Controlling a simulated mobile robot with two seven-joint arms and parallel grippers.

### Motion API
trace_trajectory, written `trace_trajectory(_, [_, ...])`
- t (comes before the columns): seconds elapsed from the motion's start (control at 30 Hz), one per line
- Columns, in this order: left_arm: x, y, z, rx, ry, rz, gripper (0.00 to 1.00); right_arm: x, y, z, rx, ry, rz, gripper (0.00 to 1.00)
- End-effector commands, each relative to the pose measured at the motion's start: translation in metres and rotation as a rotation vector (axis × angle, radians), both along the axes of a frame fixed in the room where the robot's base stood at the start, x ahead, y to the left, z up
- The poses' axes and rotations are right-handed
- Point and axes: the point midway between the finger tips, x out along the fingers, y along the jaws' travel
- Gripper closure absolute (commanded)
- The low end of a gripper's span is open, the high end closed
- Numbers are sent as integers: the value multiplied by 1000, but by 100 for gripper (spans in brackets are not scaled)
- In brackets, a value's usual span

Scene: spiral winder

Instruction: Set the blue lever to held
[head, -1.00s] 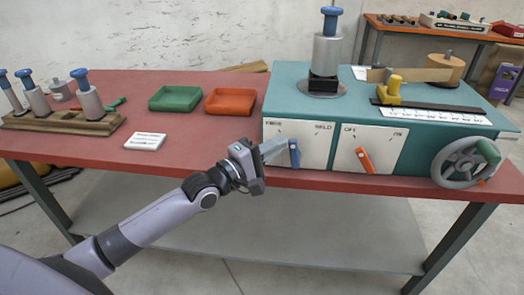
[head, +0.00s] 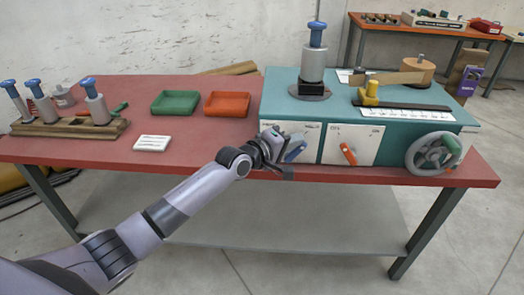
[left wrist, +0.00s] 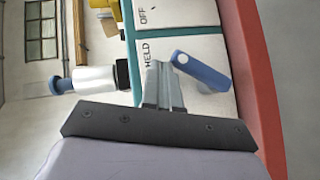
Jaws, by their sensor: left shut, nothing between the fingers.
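The blue lever (head: 295,153) is on the left white panel of the teal winder (head: 390,92). Its lower end slants down and to the left. In the left wrist view the blue lever (left wrist: 202,72) lies just right of my fingers, its rounded pivot end close to the fingertips. The word HELD (left wrist: 148,54) is printed on that panel. My left gripper (head: 284,143) is shut and empty, in front of the panel; it also shows in the left wrist view (left wrist: 162,70). It hides part of the panel. I cannot tell whether it touches the lever. My right gripper is out of view.
An orange lever (head: 348,154) is on the neighbouring panel, and a grey handwheel (head: 432,153) is at the right. Green (head: 175,103) and orange (head: 227,103) trays, a white block (head: 152,143) and a wooden rack (head: 70,127) stand on the red table (head: 110,158).

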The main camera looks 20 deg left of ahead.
Motion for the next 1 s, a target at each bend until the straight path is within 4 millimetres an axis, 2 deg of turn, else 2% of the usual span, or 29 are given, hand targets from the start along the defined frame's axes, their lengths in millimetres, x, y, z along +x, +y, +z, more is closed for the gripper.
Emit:
trace_trajectory(0.77, [1, -7, -1, -2, 1, -2, 100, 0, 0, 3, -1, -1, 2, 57])
trace_trajectory(1.0, [1, -6, 5, -1, 0, -1, 100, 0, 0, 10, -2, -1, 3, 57])
